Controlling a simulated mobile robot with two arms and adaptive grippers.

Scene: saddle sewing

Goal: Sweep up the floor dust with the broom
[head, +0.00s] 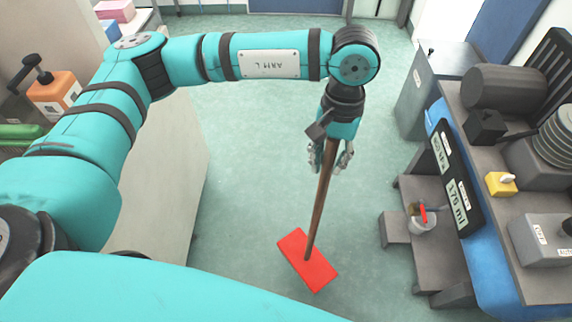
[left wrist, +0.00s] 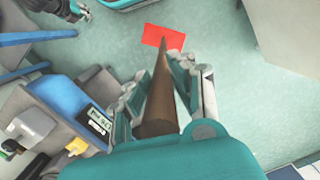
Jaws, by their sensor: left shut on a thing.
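The broom has a brown wooden handle (head: 319,208) and a flat red head (head: 308,262). My left gripper (head: 329,162) is shut on the handle, which leans slightly, with the red head low at the floor below. I cannot tell whether the head touches the floor. In the left wrist view the handle (left wrist: 158,112) runs between the fingers (left wrist: 162,78) away to the red head (left wrist: 163,37). A gripper that appears to be my right one (left wrist: 78,10) shows at the top left there; its jaws are unclear. I cannot make out any dust on the green floor (head: 245,170).
A grey workbench (head: 505,210) with machines and a yellow block (head: 501,184) stands at the right, with a low step (head: 397,229) and a small pot (head: 421,222) beside it. A pale cabinet (head: 180,150) stands at the left. The floor between is open.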

